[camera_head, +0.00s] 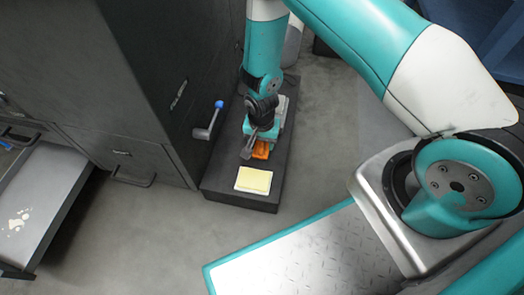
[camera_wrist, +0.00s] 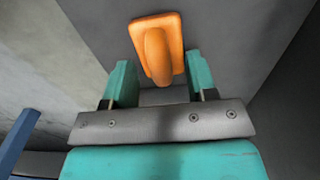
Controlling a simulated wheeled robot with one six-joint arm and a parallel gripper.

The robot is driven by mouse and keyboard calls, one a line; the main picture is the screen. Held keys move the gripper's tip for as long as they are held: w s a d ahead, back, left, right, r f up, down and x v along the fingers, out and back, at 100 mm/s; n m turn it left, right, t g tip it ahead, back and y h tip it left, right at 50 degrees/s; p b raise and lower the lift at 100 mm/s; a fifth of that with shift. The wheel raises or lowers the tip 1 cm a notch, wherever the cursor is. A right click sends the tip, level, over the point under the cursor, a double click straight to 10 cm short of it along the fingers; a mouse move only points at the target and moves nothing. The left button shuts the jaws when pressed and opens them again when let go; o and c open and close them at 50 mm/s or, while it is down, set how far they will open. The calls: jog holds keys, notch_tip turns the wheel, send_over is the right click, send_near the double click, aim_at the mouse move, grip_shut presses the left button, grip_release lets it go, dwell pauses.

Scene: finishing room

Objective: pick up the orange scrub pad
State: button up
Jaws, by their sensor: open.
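The orange scrub pad (camera_wrist: 172,28) has a rounded rectangular base and a raised loop handle. It lies on a low dark platform (camera_head: 222,189). In the wrist view its handle points toward the space between the two teal fingers of my gripper (camera_wrist: 160,80). The fingers are apart, one on each side of the handle, and I see no contact. In the head view my gripper (camera_head: 258,138) is just over the pad (camera_head: 261,150), hiding part of it.
A pale yellow sponge-like block (camera_head: 254,180) lies on the platform near its front end. A dark cabinet (camera_head: 140,60) stands left of it, with a blue-knobbed lever (camera_head: 214,118) sticking out. An open drawer (camera_head: 45,195) is at far left. The floor right of the platform is clear.

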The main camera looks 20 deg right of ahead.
jog(key=shift+f, duration=0.7)
jog(key=shift+r, duration=0.1)
grip_shut()
jog(key=shift+r, duration=0.1)
notch_tip(320, 180, up, 20)
jog(key=p, duration=1)
jog(key=shift+p, duration=0.4)
